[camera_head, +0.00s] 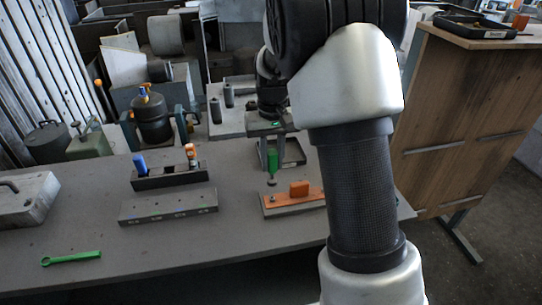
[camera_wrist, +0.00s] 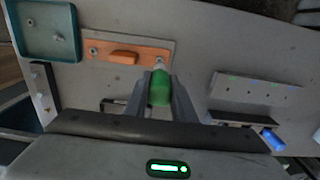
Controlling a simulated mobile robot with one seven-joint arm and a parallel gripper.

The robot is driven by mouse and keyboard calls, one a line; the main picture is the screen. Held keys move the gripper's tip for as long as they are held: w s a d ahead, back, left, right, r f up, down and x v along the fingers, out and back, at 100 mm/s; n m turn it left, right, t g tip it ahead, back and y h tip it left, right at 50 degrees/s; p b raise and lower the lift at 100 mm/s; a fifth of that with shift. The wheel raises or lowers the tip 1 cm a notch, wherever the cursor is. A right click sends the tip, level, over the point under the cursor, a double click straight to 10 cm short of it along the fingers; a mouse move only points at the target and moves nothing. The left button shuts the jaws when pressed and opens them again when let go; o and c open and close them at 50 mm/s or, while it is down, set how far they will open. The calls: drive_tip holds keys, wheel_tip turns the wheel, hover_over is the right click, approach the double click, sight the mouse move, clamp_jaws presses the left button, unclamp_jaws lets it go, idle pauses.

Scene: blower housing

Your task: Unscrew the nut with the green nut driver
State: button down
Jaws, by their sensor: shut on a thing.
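My gripper (camera_wrist: 160,98) is shut on the green nut driver (camera_wrist: 159,88), with a finger on each side of its handle. In the head view the green driver (camera_head: 272,160) hangs upright with its socket down, over the left end of the orange plate (camera_head: 278,203). The socket appears slightly above the plate; in the wrist view it overlaps the plate's right end. Whether it touches a nut there cannot be told. A small nut or stud (camera_wrist: 95,51) shows at the plate's other end in the wrist view. An orange block (camera_head: 299,188) stands mid-plate.
A dark rack (camera_head: 170,178) holds a blue driver (camera_head: 140,165) and an orange-and-white driver (camera_head: 191,155). A grey block (camera_head: 168,207) lies in front. A green wrench (camera_head: 71,258) lies at front left. A teal tray (camera_wrist: 46,58) shows in the wrist view. The front table is largely clear.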

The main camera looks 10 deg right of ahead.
sight(272, 179)
drive_tip(key=shift+f+b, duration=1.65)
drive_tip(key=shift+f, duration=0.95)
drive_tip(key=shift+f, duration=0.3)
drive_tip(key=shift+r, duration=0.1)
